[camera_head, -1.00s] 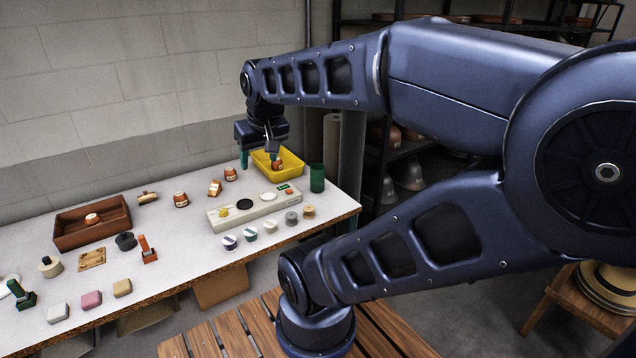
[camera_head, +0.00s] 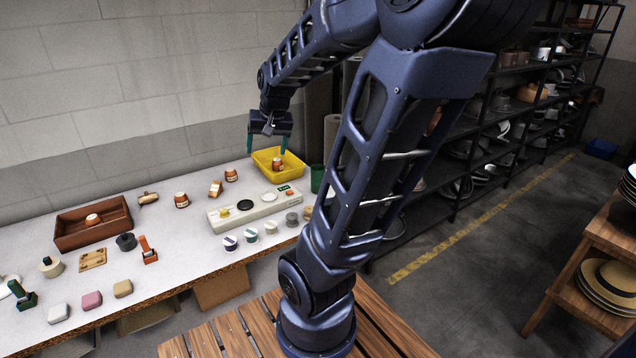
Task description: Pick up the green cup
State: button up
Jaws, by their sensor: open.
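The green cup (camera_head: 317,178) stands at the right end of the white table, right of the yellow tray. My arm's lower link hides part of it. My gripper (camera_head: 266,150) is open and empty, with its green-tipped fingers pointing down above the left and back part of the yellow tray. It is to the left of the cup and higher, clear of it.
A yellow tray (camera_head: 262,161) holds an orange jar (camera_head: 277,164). A pale control panel (camera_head: 226,221) and several spools lie in front. A brown wooden tray (camera_head: 62,223) is at the left. Dark shelves stand behind, at the right.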

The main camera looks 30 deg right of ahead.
jog(key=w+d+f+m+g+h, duration=0.15)
jog(key=w+d+f+m, duration=0.35)
jog(key=w+d+f, duration=0.6)
jog(key=m+h, duration=0.3)
jog(key=m, duration=0.1)
send_near(319, 172)
jog(key=w+f, duration=0.1)
jog(key=w, duration=0.2)
jog(key=shift+g, duration=0.35)
jog(key=shift+d+r+x, duration=0.1)
jog(key=shift+d+x, duration=0.15)
jog(key=shift+x, duration=1.45)
jog(key=shift+d+r+x, duration=0.1)
jog(key=shift+d+x, duration=0.15)
jog(key=shift+x, duration=1.4)
jog(key=shift+d+r+x, duration=0.1)
jog(key=shift+d+x, duration=0.1)
jog(key=shift+x, duration=1.5)
jog(key=shift+w+d+f, duration=0.2)
jog(key=shift+w+f, duration=0.05)
jog(key=shift+f, duration=0.35)
jog(key=c, duration=1.1)
jog(key=shift+r, duration=0.1)
